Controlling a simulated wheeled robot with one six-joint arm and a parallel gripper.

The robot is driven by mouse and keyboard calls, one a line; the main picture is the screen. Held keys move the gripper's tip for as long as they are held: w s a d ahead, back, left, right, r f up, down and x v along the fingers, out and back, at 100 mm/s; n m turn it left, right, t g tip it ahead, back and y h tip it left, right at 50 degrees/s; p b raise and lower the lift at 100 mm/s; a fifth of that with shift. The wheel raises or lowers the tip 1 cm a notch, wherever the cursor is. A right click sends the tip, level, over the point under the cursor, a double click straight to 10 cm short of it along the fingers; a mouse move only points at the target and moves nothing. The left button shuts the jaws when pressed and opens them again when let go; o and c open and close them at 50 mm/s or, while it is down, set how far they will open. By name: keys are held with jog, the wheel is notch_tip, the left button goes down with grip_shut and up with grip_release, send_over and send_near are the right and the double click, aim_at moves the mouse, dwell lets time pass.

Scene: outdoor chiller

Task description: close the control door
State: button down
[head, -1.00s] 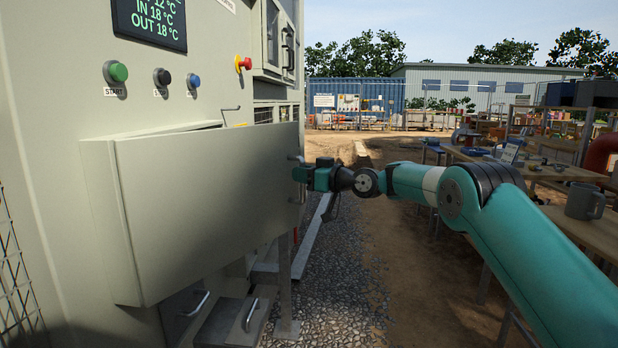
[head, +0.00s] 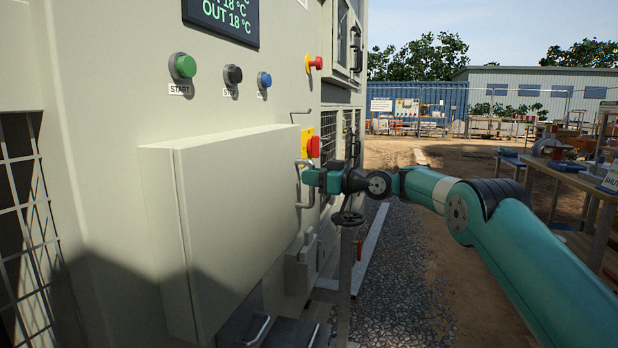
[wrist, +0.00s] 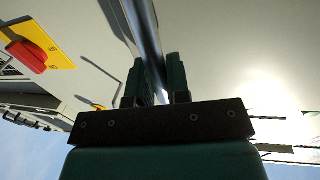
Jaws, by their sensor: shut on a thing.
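The control door (head: 240,225) is a beige panel, hinged at its left side, on the front of the chiller cabinet. In the head view it lies nearly flush against its box, with no clear gap showing at its top edge. Its metal bar handle (head: 300,185) is on the right edge. My gripper (head: 311,178) is at that handle from the right. In the wrist view my gripper's two dark fingers (wrist: 162,85) are shut on the handle bar (wrist: 148,45), which runs between them. The latch side behind the handle is partly hidden.
Green, black and blue buttons (head: 233,75) are above the door. A red knob on a yellow plate (head: 310,146) is just right of it. A valve handwheel on a post (head: 347,218) stands below my wrist. A workbench (head: 575,178) is at the right; gravel lies between.

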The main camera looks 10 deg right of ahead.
jog(key=shift+w+a, duration=0.2)
jog(key=shift+a, duration=0.2)
jog(key=c, duration=1.1)
grip_release()
jog(key=shift+w+a, duration=0.1)
jog(key=shift+a, duration=0.1)
jog(key=shift+d, duration=0.2)
jog(key=shift+s+d, duration=0.25)
jog(key=shift+d, duration=0.2)
jog(key=b+v, duration=0.3)
jog(key=v, duration=1.3)
jog(key=shift+s, duration=0.25)
